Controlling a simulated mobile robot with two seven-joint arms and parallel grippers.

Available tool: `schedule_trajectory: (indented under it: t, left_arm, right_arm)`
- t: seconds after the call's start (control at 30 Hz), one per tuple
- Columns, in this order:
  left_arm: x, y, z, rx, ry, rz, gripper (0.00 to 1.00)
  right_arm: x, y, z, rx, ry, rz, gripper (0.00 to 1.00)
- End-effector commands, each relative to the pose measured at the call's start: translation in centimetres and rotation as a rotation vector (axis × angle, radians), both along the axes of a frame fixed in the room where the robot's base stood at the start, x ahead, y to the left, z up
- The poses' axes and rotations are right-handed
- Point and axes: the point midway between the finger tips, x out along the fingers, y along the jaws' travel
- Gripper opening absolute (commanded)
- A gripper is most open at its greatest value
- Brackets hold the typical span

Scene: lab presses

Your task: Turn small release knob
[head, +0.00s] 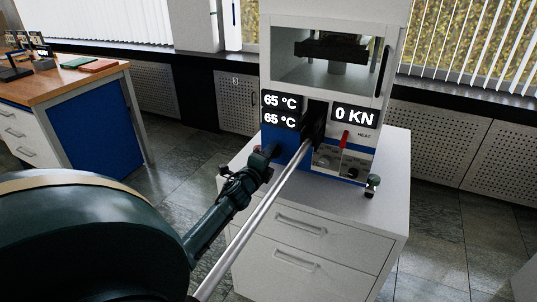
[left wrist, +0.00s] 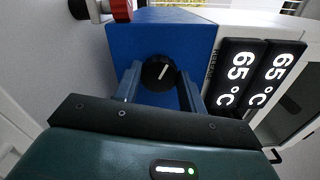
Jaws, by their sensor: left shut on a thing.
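The small release knob (left wrist: 158,72) is round and black with a white pointer line. It sits on the blue side panel (left wrist: 165,38) of the press in the left wrist view. My left gripper (left wrist: 160,80) has one finger on each side of the knob and is shut on it. In the head view my left gripper (head: 268,153) reaches the lower left side of the press (head: 330,22); the knob is hidden there by the gripper. My right gripper is not in view.
A long silver lever (head: 255,216) slants from the press front toward me, close beside my left arm. A wooden desk (head: 75,84) stands at the left. Tiled floor lies between.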

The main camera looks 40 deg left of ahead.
Motion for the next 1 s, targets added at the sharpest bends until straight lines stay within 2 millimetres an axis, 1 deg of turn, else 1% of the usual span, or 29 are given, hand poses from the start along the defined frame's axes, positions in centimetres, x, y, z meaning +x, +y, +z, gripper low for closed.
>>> schedule_trajectory:
  t: [0.2, 0.4, 0.63, 1.0]
  left_arm:
    - [0.00, 0.11, 0.06, -0.149, -0.048, 0.003, 0.18]
    - [0.01, 0.08, 0.02, -0.239, -0.077, 0.002, 0.18]
    - [0.01, 0.08, -0.05, -0.288, -0.093, 0.002, 0.18]
    - [-0.01, 0.10, -0.08, -0.298, -0.096, 0.002, 0.18]
  right_arm:
    - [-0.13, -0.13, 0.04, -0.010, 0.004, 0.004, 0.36]
    - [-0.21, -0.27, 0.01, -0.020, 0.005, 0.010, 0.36]
    - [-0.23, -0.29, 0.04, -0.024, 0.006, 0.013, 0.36]
    - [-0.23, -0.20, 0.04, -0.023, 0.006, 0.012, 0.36]
